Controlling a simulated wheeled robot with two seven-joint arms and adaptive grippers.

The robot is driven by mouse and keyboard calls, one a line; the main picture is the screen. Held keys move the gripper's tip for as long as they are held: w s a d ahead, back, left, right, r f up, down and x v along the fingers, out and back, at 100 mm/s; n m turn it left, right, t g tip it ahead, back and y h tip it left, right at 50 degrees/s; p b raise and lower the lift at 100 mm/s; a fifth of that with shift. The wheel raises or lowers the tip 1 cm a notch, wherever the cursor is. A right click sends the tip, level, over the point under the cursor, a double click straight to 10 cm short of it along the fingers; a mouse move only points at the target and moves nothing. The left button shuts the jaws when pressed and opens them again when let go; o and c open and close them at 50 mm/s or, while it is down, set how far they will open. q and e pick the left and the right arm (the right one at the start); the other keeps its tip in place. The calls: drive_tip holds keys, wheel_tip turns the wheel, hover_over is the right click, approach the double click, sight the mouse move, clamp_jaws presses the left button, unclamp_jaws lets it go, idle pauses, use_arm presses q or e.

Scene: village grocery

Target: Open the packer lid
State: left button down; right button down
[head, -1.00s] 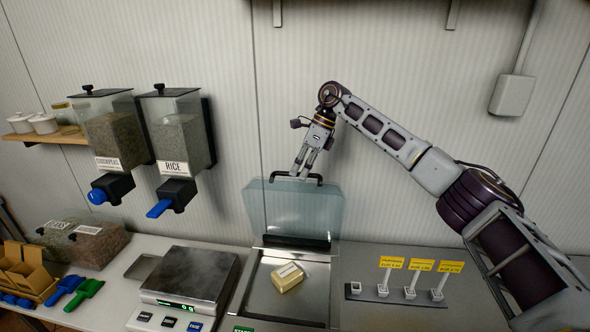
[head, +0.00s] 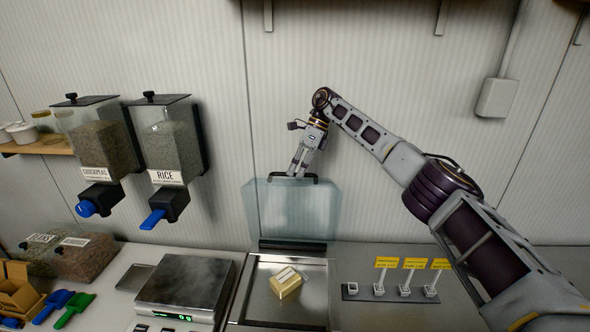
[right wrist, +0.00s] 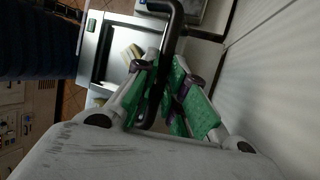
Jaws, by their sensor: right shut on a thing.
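The packer (head: 237,295) is a steel tray unit on the counter. Its clear bluish lid (head: 290,212) stands raised, close to upright, at the back of the tray. A black bar handle (head: 313,178) runs along the lid's top edge. My right gripper (head: 296,174) is at this handle, its fingers closed around the bar. In the right wrist view the green-padded fingers (right wrist: 168,100) are on the dark handle (right wrist: 172,38). A yellowish wrapped block (head: 287,282) lies in the open packer tray. My left gripper is not in view.
A scale (head: 185,285) stands left of the packer. Price tags on stands (head: 401,275) are to the right. Rice (head: 166,150) and chickpea (head: 101,150) dispensers hang on the wall. Green and blue scoops (head: 74,309) lie at the lower left. The wall is close behind the lid.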

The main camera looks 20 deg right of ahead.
drive_tip(key=shift+d+f, duration=0.1)
drive_tip(key=shift+f, duration=0.5)
drive_tip(key=c, duration=1.5)
unclamp_jaws()
drive_tip(key=shift+w, duration=0.15)
drive_tip(key=shift+c, duration=0.2)
drive_tip(key=shift+o, duration=0.4)
drive_tip(key=shift+w, duration=0.15)
drive_tip(key=v, duration=0.7)
drive_tip(key=shift+r, duration=0.25)
drive_tip(key=shift+d, duration=0.15)
